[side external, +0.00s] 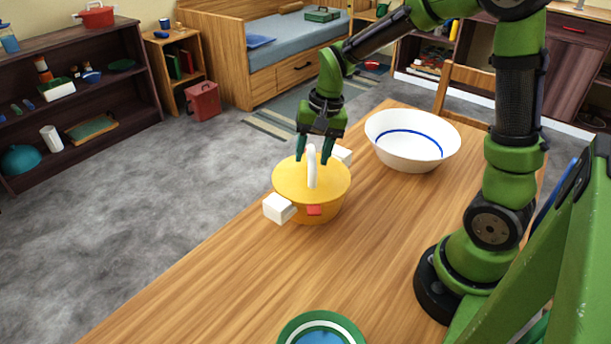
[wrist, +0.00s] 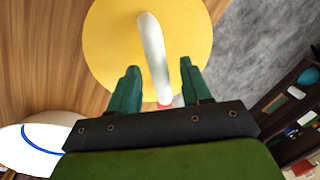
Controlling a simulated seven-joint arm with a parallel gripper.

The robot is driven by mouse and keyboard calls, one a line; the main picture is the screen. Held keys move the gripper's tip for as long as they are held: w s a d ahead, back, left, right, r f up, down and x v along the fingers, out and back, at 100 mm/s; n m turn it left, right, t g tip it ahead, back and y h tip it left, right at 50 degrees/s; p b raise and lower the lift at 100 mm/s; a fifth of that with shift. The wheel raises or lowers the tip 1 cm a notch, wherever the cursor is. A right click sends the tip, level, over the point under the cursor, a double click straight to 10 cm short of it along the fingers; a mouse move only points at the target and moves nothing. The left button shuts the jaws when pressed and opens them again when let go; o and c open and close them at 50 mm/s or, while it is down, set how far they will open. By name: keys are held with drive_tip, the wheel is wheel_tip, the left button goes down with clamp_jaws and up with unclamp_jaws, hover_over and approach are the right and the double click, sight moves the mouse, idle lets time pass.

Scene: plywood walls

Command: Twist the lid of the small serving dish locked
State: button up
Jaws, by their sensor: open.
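The small serving dish (side external: 318,212) is yellow-orange and stands on the wooden table with white block handles on two sides. Its round yellow lid (side external: 288,180) sits on top and carries an upright white bar handle (side external: 311,168). A red tab (side external: 314,210) shows at the rim on the near side. My gripper (side external: 315,158) points down over the lid, open, its green fingers on either side of the white handle. In the wrist view the lid (wrist: 110,45) and handle (wrist: 153,55) lie beyond and between the open fingertips (wrist: 158,68). I cannot tell whether the fingers touch the handle.
A white bowl with a blue line (side external: 412,140) stands on the table (side external: 225,265) to the right of the dish. A green-rimmed plate (side external: 322,318) lies at the near edge. Bare tabletop lies between the dish and the plate.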

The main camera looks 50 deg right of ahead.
drive_tip(key=shift+w+a+f, duration=0.1)
drive_tip(key=shift+f, duration=0.65)
drive_tip(key=shift+c, duration=0.3)
clamp_jaws()
drive_tip(key=shift+m, duration=1.4)
drive_tip(key=shift+h, duration=0.3)
drive_tip(key=shift+m+t, duration=0.3)
drive_tip(key=shift+m, duration=1.1)
drive_tip(key=shift+m+h, duration=0.4)
drive_tip(key=shift+m, duration=0.9)
